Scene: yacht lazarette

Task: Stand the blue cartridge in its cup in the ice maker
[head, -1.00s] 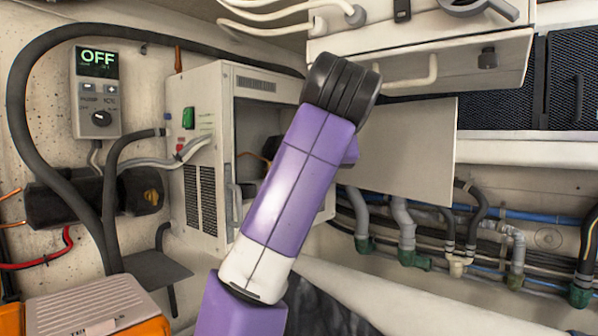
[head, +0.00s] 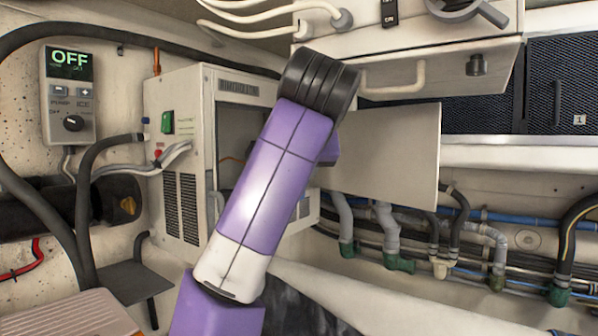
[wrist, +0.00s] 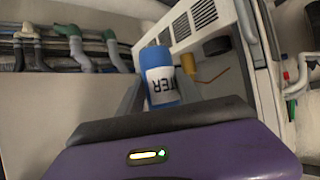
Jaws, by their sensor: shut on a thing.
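The blue cartridge (wrist: 160,73), with a white label reading "TER", is between my gripper's two grey fingers (wrist: 158,92) in the wrist view. My gripper is shut on it. The ice maker (head: 188,150) is the pale cabinet left of my arm in the head view, with its door (head: 390,155) swung open to the right. The wrist view shows its opening (wrist: 212,70) just right of the cartridge, with a dark round part (wrist: 217,46) inside; I cannot tell whether this is the cup. In the head view, my purple arm hides the gripper, cartridge and much of the opening.
A control box (head: 70,95) reading OFF hangs on the left wall, beside thick black hoses. Pipes and valves (head: 400,262) run along the lower right wall. A pale cabinet with a handle (head: 393,78) overhangs my arm.

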